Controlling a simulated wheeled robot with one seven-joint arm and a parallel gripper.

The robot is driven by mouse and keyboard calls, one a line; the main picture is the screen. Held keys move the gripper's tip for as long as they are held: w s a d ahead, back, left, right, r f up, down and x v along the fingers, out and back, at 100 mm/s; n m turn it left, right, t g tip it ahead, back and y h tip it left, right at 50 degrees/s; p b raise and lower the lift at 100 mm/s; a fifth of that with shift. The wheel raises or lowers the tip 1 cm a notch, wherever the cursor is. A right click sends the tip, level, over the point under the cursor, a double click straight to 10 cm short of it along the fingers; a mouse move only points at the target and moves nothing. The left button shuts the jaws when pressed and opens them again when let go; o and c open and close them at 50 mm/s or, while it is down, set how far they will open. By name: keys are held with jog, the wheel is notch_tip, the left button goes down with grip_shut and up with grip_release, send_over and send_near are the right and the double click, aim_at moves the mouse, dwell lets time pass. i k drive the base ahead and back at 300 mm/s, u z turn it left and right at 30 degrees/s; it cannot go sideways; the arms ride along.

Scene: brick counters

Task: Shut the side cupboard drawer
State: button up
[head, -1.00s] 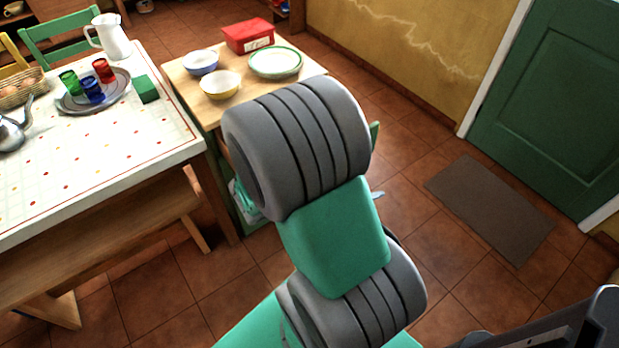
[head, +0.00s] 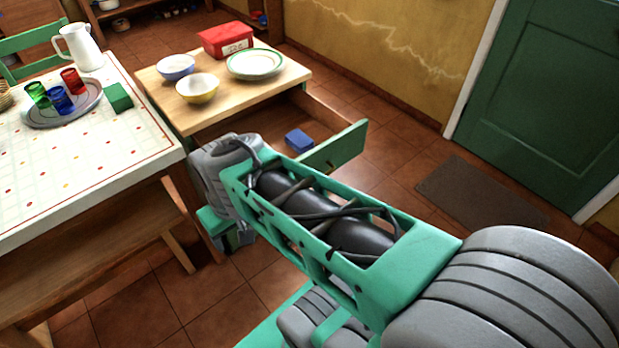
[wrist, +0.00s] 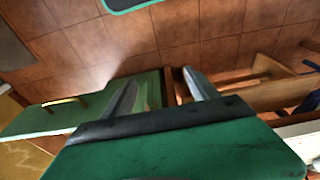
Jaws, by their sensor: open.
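The side cupboard (head: 222,108) has a pale wooden top, and its drawer stands open in the head view. The drawer's green front (head: 340,146) sticks out to the right, and a blue box (head: 299,140) lies inside. My arm crosses in front of the cupboard and hides its lower part and some of the drawer. In the wrist view my gripper (wrist: 160,79) is open, with nothing seen held between its fingers. A green panel with a brass handle (wrist: 66,101) shows to the left of the fingers there; I cannot tell if they touch it.
Two bowls, a plate (head: 255,64) and a red box (head: 225,40) stand on the cupboard. The table (head: 80,160) with cups on a tray and a bench (head: 90,250) are at left. Tiled floor is clear toward the mat (head: 480,193) and green door.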

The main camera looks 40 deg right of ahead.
aim_at(338, 141)
jog(key=z, duration=2.4)
jog(key=i, duration=0.45)
jog(key=u, duration=1.75)
